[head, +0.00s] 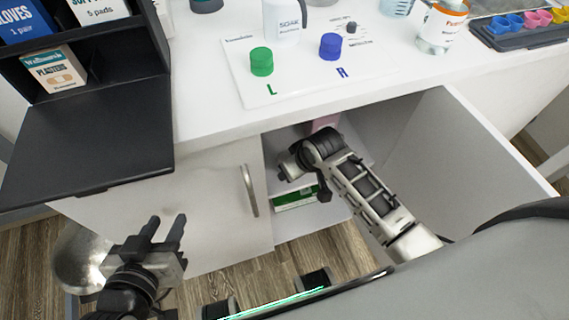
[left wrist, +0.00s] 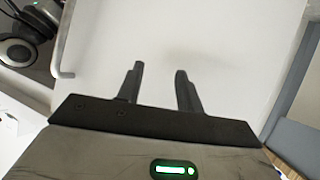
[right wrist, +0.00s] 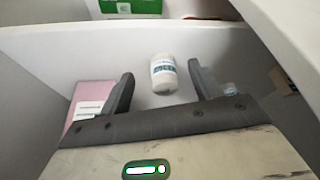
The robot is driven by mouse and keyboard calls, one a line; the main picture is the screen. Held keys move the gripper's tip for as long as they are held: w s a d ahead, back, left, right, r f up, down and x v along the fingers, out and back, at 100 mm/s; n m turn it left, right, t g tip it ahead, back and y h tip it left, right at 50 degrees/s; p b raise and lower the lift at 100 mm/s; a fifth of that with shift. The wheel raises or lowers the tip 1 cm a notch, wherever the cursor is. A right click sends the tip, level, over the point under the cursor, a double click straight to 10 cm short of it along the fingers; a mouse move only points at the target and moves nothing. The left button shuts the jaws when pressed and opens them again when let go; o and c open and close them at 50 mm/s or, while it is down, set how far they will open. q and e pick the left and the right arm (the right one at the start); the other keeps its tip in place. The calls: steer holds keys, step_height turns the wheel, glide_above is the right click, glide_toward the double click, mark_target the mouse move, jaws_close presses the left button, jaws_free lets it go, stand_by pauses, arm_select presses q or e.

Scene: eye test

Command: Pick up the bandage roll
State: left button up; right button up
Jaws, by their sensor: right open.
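The bandage roll (right wrist: 163,74) is a small white cylinder with a blue-green printed label, inside the cabinet in the right wrist view. My right gripper (right wrist: 160,70) is open, and the roll shows between its fingertips with a gap on each side. I cannot tell how far beyond the tips it lies. In the head view my right arm reaches into the open cabinet; the roll does not show there. My left gripper (head: 166,220) is open and empty in front of the closed left door; it also shows in the left wrist view (left wrist: 160,68).
A pink box (right wrist: 88,108) lies left of the right gripper, and a green box (right wrist: 150,7) is at the top. The cabinet's right door (head: 465,150) stands open; the left door (head: 215,200) is shut. Bottles and caps stand on the white countertop (head: 215,110).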

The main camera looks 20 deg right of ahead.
arm_select(q)
steer(key=shift+f+b, duration=0.25)
steer(key=shift+b, duration=0.05)
arm_select(e)
steer(key=w, duration=0.1)
steer(key=w+a, duration=0.1)
steer(key=w, duration=0.1)
steer(key=shift+w, duration=0.25)
steer(key=b+x, duration=0.2)
steer(key=x, duration=0.2)
steer(key=shift+w+a+f, duration=0.1)
steer(key=shift+w+f, duration=0.1)
steer(key=shift+f, duration=0.1)
steer(key=shift+w+f, duration=0.1)
steer(key=shift+f, duration=0.1)
arm_select(q)
steer(key=f, duration=0.3)
steer(key=shift+w+d+f+g, duration=0.15)
steer(key=shift+d+g, duration=0.15)
steer(key=shift+d, duration=0.1)
arm_select(e)
steer(key=c, duration=1.1)
